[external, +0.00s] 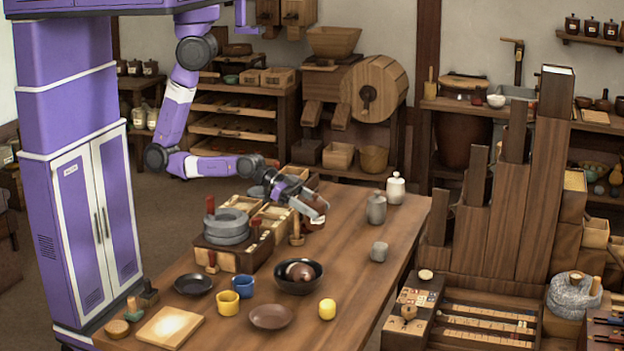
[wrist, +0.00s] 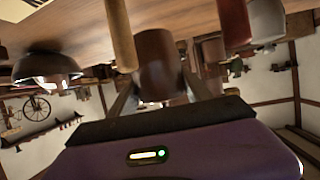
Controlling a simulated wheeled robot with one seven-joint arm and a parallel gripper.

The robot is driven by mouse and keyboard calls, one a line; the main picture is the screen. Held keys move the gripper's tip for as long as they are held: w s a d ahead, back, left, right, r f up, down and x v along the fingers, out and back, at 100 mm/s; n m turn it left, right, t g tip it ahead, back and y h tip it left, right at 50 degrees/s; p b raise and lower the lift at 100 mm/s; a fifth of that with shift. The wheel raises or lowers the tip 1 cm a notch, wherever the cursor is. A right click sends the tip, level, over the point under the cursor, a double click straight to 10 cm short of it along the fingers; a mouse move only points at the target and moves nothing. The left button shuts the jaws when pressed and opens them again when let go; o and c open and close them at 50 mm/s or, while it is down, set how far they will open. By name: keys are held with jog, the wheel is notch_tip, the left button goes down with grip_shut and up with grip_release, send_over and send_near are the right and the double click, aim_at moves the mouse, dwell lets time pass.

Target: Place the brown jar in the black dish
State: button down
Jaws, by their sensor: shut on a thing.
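A shallow black dish (external: 194,284) lies at the front left of the table and looks empty. A deeper black bowl (external: 299,286) near the middle holds a round brown thing (external: 300,271).
The stone quern (external: 226,228) on its wooden box stands left of my gripper. A wooden pestle-like piece (external: 297,232) is close by. Blue (external: 243,287) and yellow (external: 228,302) cups and a brown plate (external: 271,317) are near the dish. Grey jars stand at right; the table's right side is mostly clear.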

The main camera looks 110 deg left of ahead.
jog(key=s+d+r+m+h+p, duration=0.1)
jog(key=s+d+r+h+p, duration=0.15)
jog(key=d, duration=0.65)
jog(key=s+d+r+m+h+p, duration=0.1)
jog(key=s+d+r+m, duration=0.15)
jog(key=d, duration=0.55)
notch_tip(320, 180, up, 9)
jog(key=m+g+h+p, duration=0.3)
jog(key=m+g+h, duration=0.1)
jog(key=h, duration=0.1)
send_over(194, 289)
jog(key=shift+y, duration=0.25)
notch_tip(194, 289, down, 19)
jog(key=shift+f, duration=0.1)
jog(key=shift+f+b, duration=0.1)
jog(key=shift+b, duration=0.3)
jog(key=shift+c, duration=2.3)
grip_release()
